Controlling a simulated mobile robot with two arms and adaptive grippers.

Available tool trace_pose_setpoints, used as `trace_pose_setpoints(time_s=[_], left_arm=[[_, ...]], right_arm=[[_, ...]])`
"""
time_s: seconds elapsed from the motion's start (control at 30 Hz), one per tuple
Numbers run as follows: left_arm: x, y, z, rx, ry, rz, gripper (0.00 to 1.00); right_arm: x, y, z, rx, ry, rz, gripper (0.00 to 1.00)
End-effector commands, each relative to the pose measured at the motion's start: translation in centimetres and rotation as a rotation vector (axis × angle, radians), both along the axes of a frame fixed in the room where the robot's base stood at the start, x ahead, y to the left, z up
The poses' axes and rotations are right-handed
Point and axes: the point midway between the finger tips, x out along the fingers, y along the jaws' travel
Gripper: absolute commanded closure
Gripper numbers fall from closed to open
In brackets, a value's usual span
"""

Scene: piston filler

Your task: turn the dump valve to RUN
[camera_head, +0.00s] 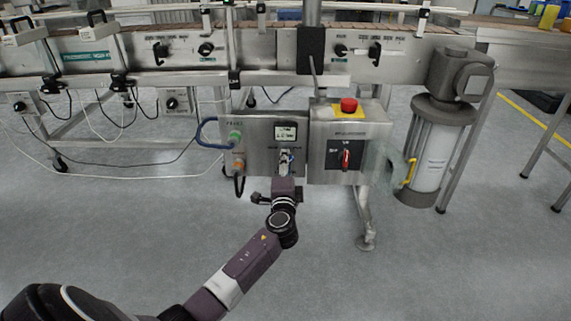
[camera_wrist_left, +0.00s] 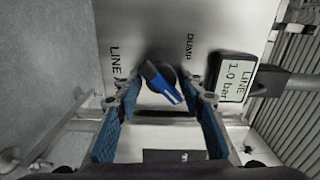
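The dump valve is a round black knob with a blue bar handle (camera_wrist_left: 163,84) on a metal panel (camera_wrist_left: 150,25), in the left wrist view. The bar slants between upper left and lower right there. In the head view the left gripper (camera_head: 285,160) is in front of the panel below the gauge, and mostly hides the knob. My right gripper is not in view.
A display reading "LINE 1.0 bar" (camera_wrist_left: 236,78) is close beside one finger. Right of the panel is a box (camera_head: 335,115) with a red emergency button (camera_head: 348,105) and red-handled switch (camera_head: 346,158). A blue hose (camera_head: 203,135) loops at the left. The floor in front is clear.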

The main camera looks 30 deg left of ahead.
Motion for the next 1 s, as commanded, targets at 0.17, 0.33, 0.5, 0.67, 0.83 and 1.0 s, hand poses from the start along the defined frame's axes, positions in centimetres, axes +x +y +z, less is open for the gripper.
trace_pose_setpoints(time_s=[0.17, 0.33, 0.5, 0.67, 0.83, 1.0], left_arm=[[0.0, 0.0, 0.0, -0.001, -0.002, 0.001, 0.54], [-0.1, 0.0, 0.1, -0.002, -0.002, 0.001, 0.54], [-1.1, -0.7, 0.0, -0.003, -0.002, 0.0, 0.54], [-3.4, -2.1, -0.1, -0.004, 0.0, 0.0, 0.54], [-6.4, -3.8, -0.1, -0.004, 0.0, 0.001, 0.54], [-8.8, -5.4, 0.0, -0.004, 0.0, 0.0, 0.54]], right_arm=[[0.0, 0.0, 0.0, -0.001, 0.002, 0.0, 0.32], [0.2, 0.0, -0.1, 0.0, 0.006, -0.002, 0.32], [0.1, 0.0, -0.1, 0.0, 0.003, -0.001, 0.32], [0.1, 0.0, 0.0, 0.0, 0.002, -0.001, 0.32], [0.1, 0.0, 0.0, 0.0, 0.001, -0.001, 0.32], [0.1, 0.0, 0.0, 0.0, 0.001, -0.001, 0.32]])
